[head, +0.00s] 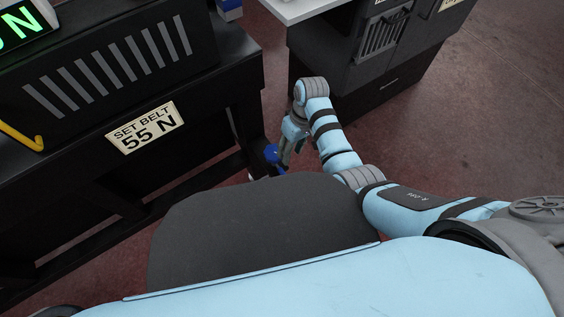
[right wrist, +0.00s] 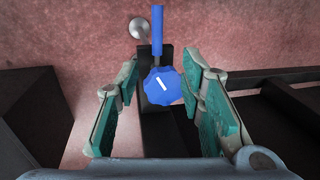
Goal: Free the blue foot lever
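A blue lobed knob (right wrist: 162,87) with a white mark sits on a dark block in the right wrist view. A blue bar (right wrist: 157,30), which may be the foot lever, runs up from behind the knob to the top edge. In the head view, a blue part (head: 271,152) shows low beside the black machine. My right gripper (head: 284,157) reaches down beside it. In the right wrist view, the right gripper (right wrist: 165,85) is open, its green-padded fingers on either side of the knob with small gaps. My left gripper is not in view.
The black machine (head: 190,95) with a "SET BELT 55 N" sign (head: 145,127) stands at left. A dark grey cabinet (head: 385,70) stands behind the right arm. A round metal part (right wrist: 139,27) lies left of the blue bar. Reddish floor (head: 480,130) is open at right.

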